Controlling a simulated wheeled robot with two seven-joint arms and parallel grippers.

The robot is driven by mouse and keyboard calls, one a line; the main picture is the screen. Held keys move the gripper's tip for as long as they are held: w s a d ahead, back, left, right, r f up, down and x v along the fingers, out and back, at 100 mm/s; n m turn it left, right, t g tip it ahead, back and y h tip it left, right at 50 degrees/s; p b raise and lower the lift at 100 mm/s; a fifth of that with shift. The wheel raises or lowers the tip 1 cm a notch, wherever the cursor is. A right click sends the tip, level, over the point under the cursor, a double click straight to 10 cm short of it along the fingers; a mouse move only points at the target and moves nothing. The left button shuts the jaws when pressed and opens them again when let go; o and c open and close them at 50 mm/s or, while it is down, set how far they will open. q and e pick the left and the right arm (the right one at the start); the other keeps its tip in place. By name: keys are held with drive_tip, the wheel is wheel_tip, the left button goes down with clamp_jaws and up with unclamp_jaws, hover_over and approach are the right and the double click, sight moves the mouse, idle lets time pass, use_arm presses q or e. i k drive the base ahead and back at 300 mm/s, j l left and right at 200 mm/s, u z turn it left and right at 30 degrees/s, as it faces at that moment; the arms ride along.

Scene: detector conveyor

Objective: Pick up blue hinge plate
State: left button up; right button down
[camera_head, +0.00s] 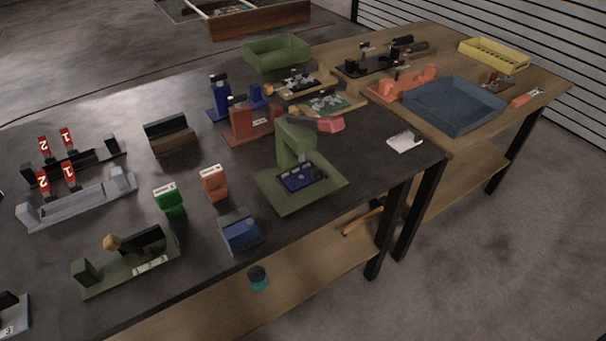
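No part clearly reads as a hinge plate. A dark blue plate-like part (300,178) lies on the base of a green stand (287,205) near the table's front right. A blue block (240,232) with a sloped top sits near the front edge, left of that stand. A blue upright fixture (220,98) stands farther back, behind a red one (249,122). I cannot tell which of these, if any, is the blue hinge plate. Neither of my grippers is in view.
The dark table (350,185) also carries a green block (169,201), an orange block (214,183), a grey fixture (85,201) and a green fixture (128,262). A wooden table to the right holds a large blue tray (455,118) and a yellow tray (494,57).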

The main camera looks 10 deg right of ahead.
sight(300, 178)
drive_tip(key=k+l, duration=0.15)
drive_tip(key=l, duration=0.25)
drive_tip(key=k+l, duration=0.1)
drive_tip(key=l, duration=0.35)
drive_tip(key=k+l+u, duration=0.1)
drive_tip(key=l, duration=0.3)
drive_tip(key=k+l, duration=0.15)
drive_tip(key=l, duration=0.25)
